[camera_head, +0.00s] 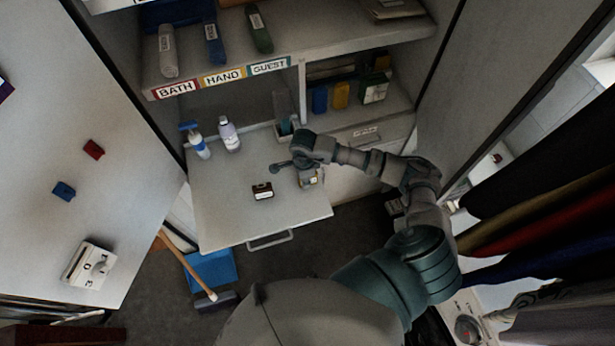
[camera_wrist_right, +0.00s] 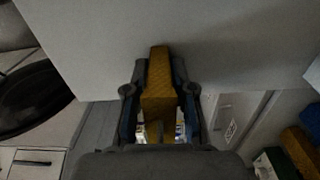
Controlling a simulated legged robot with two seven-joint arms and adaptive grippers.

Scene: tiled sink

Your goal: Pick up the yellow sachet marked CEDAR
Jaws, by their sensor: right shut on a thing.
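My right gripper (camera_head: 308,178) is over the right part of the white pull-out board in the head view. In the right wrist view the gripper (camera_wrist_right: 160,97) is shut on a yellow block-like sachet (camera_wrist_right: 158,80), with one finger on each side of it. I cannot read any marking on it. In the head view the gripper mostly hides it, and I cannot tell whether it touches the board. Another yellow item (camera_head: 341,95) stands in the right shelf compartment, its marking unreadable. My left gripper is not in view.
The pull-out board (camera_head: 225,200) also bears a small dark-and-white box (camera_head: 262,191), a blue-topped spray bottle (camera_head: 197,142) and a white bottle (camera_head: 229,134). A blue item (camera_head: 319,98) stands beside the shelved yellow one. The board's front left is clear.

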